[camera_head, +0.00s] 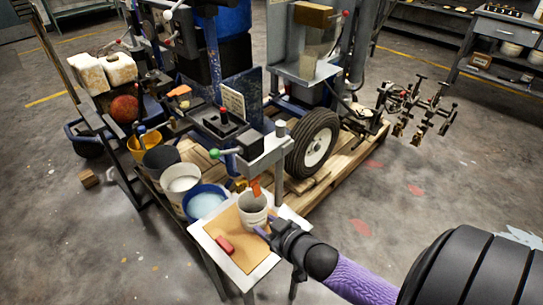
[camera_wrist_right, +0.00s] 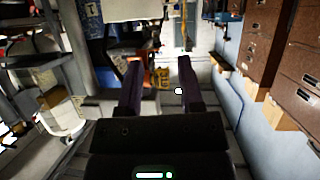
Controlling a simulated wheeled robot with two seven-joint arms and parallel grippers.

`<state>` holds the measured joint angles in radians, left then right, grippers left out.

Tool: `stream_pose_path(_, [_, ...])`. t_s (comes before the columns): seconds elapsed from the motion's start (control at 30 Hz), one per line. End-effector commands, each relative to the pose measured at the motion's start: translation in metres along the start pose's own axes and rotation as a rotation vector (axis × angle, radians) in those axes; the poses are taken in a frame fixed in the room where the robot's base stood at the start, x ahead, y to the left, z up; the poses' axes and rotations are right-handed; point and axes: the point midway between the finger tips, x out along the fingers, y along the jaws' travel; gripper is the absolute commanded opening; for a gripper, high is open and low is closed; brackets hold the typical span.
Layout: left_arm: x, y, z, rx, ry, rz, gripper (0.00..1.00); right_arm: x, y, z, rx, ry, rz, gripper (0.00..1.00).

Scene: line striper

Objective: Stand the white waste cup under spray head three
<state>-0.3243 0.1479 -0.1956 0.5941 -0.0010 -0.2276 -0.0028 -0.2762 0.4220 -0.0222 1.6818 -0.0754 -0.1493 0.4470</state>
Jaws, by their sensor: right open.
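A white cup (camera_head: 253,210) stands upright on a tan mat on a small white-topped table (camera_head: 262,268). My right gripper (camera_head: 266,228) is just right of and in front of the cup. Its two fingers are apart in the right wrist view (camera_wrist_right: 158,88), with nothing visibly held between them. I cannot tell whether a finger touches the cup. The spray heads (camera_head: 410,108), dark clamps with brass-coloured tips, hang on a bar at the right of the striper. Which one is head three cannot be told. My left gripper is not in view.
A red block (camera_head: 225,245) lies on the mat. An orange-red piece (camera_head: 256,190) hangs close above the cup. Several buckets, one blue-rimmed (camera_head: 204,202), stand left of the table. A wheel (camera_head: 313,140) and wooden pallet (camera_head: 345,165) lie behind. Floor at right is open.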

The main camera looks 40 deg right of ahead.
Motion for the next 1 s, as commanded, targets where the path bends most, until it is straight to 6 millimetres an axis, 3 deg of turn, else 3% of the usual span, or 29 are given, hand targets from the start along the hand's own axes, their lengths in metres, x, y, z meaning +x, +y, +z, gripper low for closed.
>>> stream_pose_path(0.2, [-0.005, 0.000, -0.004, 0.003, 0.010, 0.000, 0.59, -0.012, 0.000, 0.001, -0.002, -0.002, 0.001, 0.47])
stream_pose_path(0.27, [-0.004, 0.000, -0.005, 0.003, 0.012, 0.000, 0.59, -0.012, 0.001, 0.014, -0.004, -0.034, 0.008, 0.47])
stream_pose_path(0.37, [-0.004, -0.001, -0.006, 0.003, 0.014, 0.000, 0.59, -0.021, 0.000, 0.093, -0.021, -0.239, 0.034, 0.47])
stream_pose_path(0.43, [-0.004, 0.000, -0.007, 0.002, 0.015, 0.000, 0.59, -0.048, -0.008, 0.176, -0.049, -0.464, 0.039, 0.47])
stream_pose_path(0.5, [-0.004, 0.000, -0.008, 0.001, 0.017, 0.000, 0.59, -0.091, -0.022, 0.249, -0.088, -0.688, 0.018, 0.47])
stream_pose_path(0.6, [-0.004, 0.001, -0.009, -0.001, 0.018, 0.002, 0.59, -0.160, -0.044, 0.322, -0.143, -0.955, -0.040, 0.47])
stream_pose_path(0.63, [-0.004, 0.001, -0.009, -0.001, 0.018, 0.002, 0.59, -0.179, -0.049, 0.337, -0.158, -1.017, -0.058, 0.47])
stream_pose_path(0.7, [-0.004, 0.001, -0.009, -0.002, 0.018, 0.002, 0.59, -0.215, -0.058, 0.359, -0.185, -1.128, -0.095, 0.47])
stream_pose_path(0.8, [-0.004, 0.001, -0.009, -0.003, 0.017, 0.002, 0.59, -0.239, -0.064, 0.371, -0.205, -1.200, -0.122, 0.47])
stream_pose_path(1.0, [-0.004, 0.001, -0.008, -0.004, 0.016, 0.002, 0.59, -0.242, -0.064, 0.372, -0.208, -1.207, -0.125, 0.47])
